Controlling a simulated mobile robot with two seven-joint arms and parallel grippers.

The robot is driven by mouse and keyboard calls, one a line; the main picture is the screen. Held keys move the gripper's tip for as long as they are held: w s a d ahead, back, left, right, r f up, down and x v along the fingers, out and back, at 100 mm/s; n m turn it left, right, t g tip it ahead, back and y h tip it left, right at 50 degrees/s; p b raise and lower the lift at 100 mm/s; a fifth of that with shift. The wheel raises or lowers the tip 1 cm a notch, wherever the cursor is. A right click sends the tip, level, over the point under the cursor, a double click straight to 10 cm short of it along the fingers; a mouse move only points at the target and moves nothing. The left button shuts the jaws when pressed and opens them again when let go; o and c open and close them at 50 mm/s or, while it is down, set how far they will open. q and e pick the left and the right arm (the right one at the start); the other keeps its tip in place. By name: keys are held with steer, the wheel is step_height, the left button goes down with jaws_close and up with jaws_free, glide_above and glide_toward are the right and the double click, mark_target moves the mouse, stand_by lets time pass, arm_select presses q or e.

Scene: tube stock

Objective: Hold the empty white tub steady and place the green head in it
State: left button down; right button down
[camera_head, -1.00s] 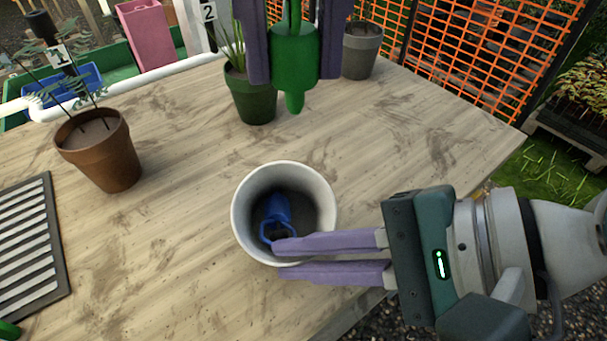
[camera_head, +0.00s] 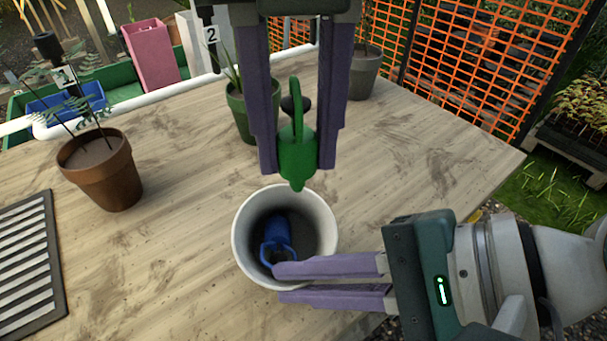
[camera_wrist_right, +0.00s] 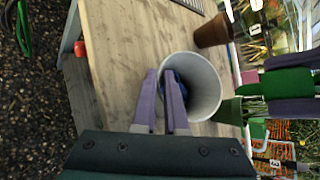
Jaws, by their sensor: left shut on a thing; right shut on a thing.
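The white tub (camera_head: 325,215) stands on the wooden table and is not empty: a blue head with a handle loop (camera_head: 277,232) lies inside. My right gripper (camera_head: 281,283) is shut on the tub's near rim, one finger inside and one outside. The tub also shows in the right wrist view (camera_wrist_right: 213,88). My left gripper (camera_head: 296,168) points down and is shut on the green head (camera_head: 298,155), with its looped handle up and its narrow tip down. The green head is above the tub's far rim, apart from the tub.
A green pot (camera_head: 238,107) with a spiky plant stands behind the tub. A terracotta pot (camera_head: 105,175) is at the left and a grey pot (camera_head: 365,75) at the back. A slatted dark tray (camera_head: 30,265) lies at the left edge. The table right of the tub is clear.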

mark_target(293, 81)
arm_select(q)
steer(key=shift+f, duration=4)
steer(key=c, duration=0.5)
jaws_free()
steer(key=shift+d, duration=0.1)
arm_select(e)
steer(key=shift+a, duration=0.1)
arm_select(q)
steer(key=shift+d, duration=0.1)
arm_select(e)
steer(key=shift+s, duration=0.1)
arm_select(q)
steer(key=shift+r, duration=0.6)
steer(key=r, duration=1)
steer(key=shift+a+r, duration=0.25)
steer(key=shift+r, duration=0.15)
